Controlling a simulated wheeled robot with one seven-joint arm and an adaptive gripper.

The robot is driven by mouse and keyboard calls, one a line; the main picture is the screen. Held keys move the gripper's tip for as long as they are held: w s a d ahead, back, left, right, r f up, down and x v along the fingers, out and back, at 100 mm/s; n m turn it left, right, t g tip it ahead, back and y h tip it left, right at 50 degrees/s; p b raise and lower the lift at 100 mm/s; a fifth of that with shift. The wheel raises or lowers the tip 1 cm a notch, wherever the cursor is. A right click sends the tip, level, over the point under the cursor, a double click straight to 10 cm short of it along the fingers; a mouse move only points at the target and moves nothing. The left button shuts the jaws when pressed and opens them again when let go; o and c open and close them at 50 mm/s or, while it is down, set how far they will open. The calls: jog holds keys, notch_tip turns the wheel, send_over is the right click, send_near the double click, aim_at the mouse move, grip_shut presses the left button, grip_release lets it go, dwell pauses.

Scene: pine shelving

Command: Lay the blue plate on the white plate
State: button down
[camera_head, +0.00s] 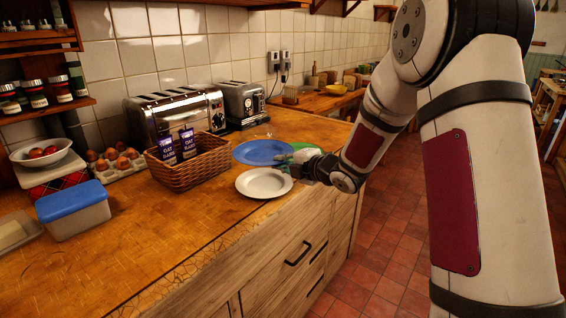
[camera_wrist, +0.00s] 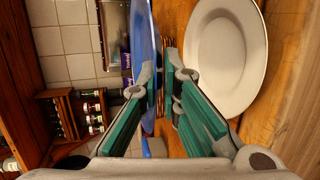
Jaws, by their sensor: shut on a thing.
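The blue plate (camera_head: 258,152) is held about level at its right rim by my gripper (camera_head: 298,158). In the wrist view the blue plate (camera_wrist: 145,50) shows nearly edge-on at the green-padded fingers (camera_wrist: 158,78), which are shut on its rim. It appears raised above the counter. The white plate (camera_head: 264,184) lies flat and empty on the wooden counter, in front of the blue plate in the head view. It also shows in the wrist view (camera_wrist: 228,55), beside the fingers and apart from the blue plate. The exact height between the plates is unclear.
A wicker basket (camera_head: 188,174) with two packets stands left of the plates. Two toasters (camera_head: 176,108) stand behind it by the tiled wall. A blue-lidded box (camera_head: 74,212) and eggs (camera_head: 112,160) are farther left. The counter's front edge runs close to the white plate.

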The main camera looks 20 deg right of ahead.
aim_at(282, 192)
jog(key=shift+f+b, duration=0.45)
jog(key=shift+f, duration=0.45)
notch_tip(282, 192, down, 5)
jog(key=b, duration=0.4)
jog(key=c, duration=1.7)
grip_release()
jog(key=shift+s+f, duration=0.1)
